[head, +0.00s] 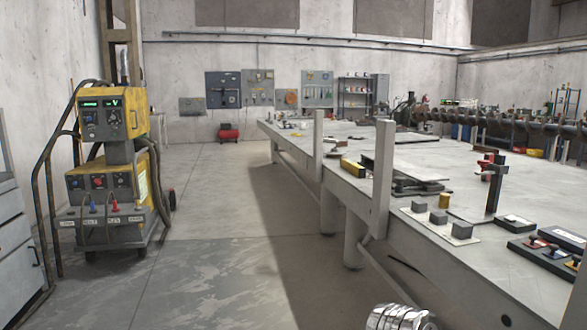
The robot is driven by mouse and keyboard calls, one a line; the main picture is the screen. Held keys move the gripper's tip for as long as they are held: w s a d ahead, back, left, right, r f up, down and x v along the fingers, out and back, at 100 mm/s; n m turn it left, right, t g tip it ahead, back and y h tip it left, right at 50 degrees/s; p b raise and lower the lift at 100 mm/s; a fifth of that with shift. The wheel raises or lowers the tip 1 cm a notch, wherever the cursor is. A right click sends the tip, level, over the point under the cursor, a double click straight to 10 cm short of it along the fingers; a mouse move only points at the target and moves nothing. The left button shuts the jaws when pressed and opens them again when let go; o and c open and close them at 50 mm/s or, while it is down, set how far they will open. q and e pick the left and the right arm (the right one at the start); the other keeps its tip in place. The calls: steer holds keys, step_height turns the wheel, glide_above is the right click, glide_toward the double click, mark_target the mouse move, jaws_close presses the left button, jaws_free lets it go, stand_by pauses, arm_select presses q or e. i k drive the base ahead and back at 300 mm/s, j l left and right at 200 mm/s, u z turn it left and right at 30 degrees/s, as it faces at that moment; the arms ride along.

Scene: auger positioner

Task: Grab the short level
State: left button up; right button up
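A short yellow bar with a dark end (352,167) lies on the big grey work table (425,157), near its left edge, between two upright posts. It looks like the short level, but it is too small in the head view to be certain. It lies just left of a stack of flat metal plates (408,168). Neither of my grippers can be made out. A shiny ribbed metal part shows at the bottom edge, and I cannot tell what it belongs to.
Upright posts (382,180) (318,140) stand along the table's left edge. Grey blocks on a plate (440,217), a dark clamp (495,185) and dark trays (548,256) are nearer on the right. A yellow welding machine (108,185) stands left. The floor between is clear.

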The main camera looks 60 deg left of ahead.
mark_target(358, 171)
steer(key=u, duration=1.55)
steer(key=k+u, duration=0.6)
steer(key=u, duration=0.2)
steer(key=i+l, duration=0.1)
steer(key=i, duration=0.7)
steer(key=i+u, duration=0.15)
steer(key=i, duration=0.65)
steer(key=i+l, duration=0.1)
steer(key=i, duration=1.25)
steer(key=i+l, duration=0.1)
steer(key=i, duration=1.3)
steer(key=i+z, duration=0.1)
steer(key=i, duration=0.6)
steer(key=i+j+z, duration=0.1)
steer(key=i, duration=0.6)
steer(key=i+j+z, duration=0.15)
steer(key=i, duration=0.55)
steer(key=i+j+z, duration=0.1)
steer(key=z, duration=2.65)
